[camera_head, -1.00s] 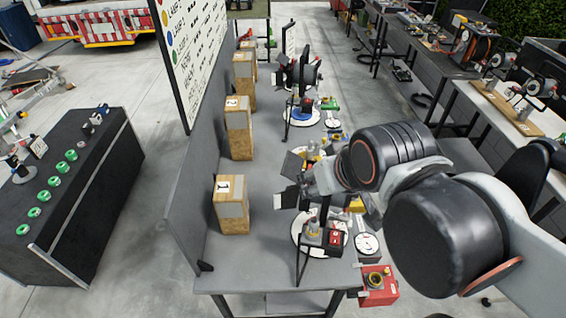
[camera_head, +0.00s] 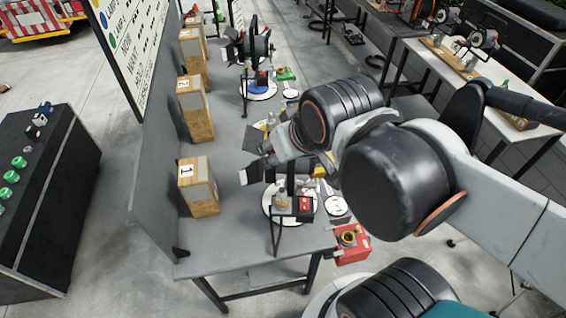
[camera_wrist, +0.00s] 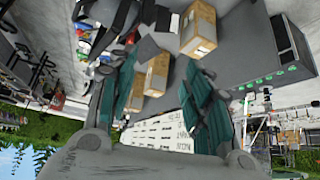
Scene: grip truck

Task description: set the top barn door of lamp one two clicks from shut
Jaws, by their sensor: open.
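Lamp one stands at the near end of the grey bench, beside the box marked 1 (camera_head: 198,186). Its dark barn door flaps (camera_head: 250,173) stick out to the left; most of its head is hidden behind my arm. I cannot tell which flap is the top one or its angle. My gripper is at the lamp in the head view, largely hidden by my own wrist. In the wrist view my gripper (camera_wrist: 160,64) is open, with teal fingers spread wide. A dark flat panel (camera_wrist: 147,48) shows between them, seemingly a flap; contact cannot be told.
A second lamp (camera_head: 258,48) stands farther back on the bench (camera_head: 228,130). A box marked 2 (camera_head: 196,110) stands behind box 1. A grey partition (camera_head: 150,170) runs along the bench's left. A red box (camera_head: 352,245) sits at the near right corner.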

